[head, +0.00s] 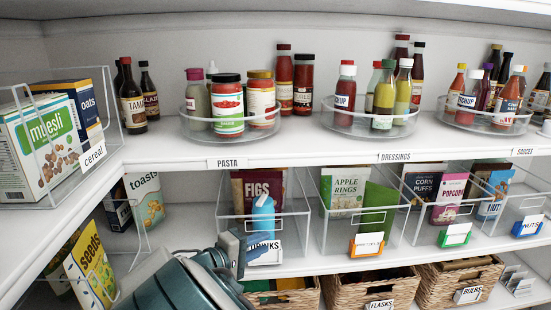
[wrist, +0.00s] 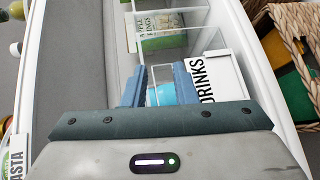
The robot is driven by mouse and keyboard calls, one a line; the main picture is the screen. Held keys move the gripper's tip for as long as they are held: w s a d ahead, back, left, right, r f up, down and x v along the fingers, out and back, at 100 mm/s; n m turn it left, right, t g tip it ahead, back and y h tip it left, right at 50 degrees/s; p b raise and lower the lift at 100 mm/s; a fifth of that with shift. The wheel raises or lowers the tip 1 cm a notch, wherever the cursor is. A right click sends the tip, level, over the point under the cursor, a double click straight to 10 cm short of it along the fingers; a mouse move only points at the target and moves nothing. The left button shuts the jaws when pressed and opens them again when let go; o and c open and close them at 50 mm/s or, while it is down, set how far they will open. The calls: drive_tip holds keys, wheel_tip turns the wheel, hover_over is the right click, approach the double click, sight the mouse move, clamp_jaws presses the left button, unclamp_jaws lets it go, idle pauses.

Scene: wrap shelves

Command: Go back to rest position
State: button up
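My gripper (head: 238,248) is in front of the middle shelf, at the clear bin with the "DRINKS" label (head: 264,252). In the wrist view my gripper (wrist: 160,82) has its two blue-grey fingers apart. A light blue object (wrist: 162,94) shows in the gap between them, seemingly beyond the fingertips. In the head view it looks like a blue bottle (head: 263,218) standing in the bin in front of the FIGS pack (head: 258,188). The "DRINKS" label also shows in the wrist view (wrist: 212,78), right beside the right finger.
Clear bins with an apple rings pack (head: 344,190) and a popcorn pack (head: 447,196) stand to the right. Wicker baskets (head: 372,290) are below. Turntables with jars and bottles (head: 228,128) stand on the shelf above. A seeds pack (head: 90,270) is at left.

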drive_tip(key=s+d+f+m+g+y+p, duration=0.1)
drive_tip(key=s+d+m+g+y, duration=0.2)
drive_tip(key=d, duration=0.5)
drive_tip(key=s+d+f+m+g+p, duration=0.1)
drive_tip(key=s+d+g, duration=0.4)
drive_tip(key=d, duration=0.4)
drive_tip(key=s+d+r+m+y+p, duration=0.1)
drive_tip(key=s+d+r+m+y, duration=0.1)
drive_tip(key=s+y, duration=0.2)
drive_tip(key=s+d+r+m+y+p, duration=0.1)
drive_tip(key=s+d+r+m+y, duration=0.1)
drive_tip(key=s, duration=0.8)
drive_tip(key=shift+d+r+m+y, duration=0.15)
drive_tip(key=shift+r+m+y, duration=0.55)
drive_tip(key=shift+y, duration=0.6)
drive_tip(key=shift+r, duration=0.1)
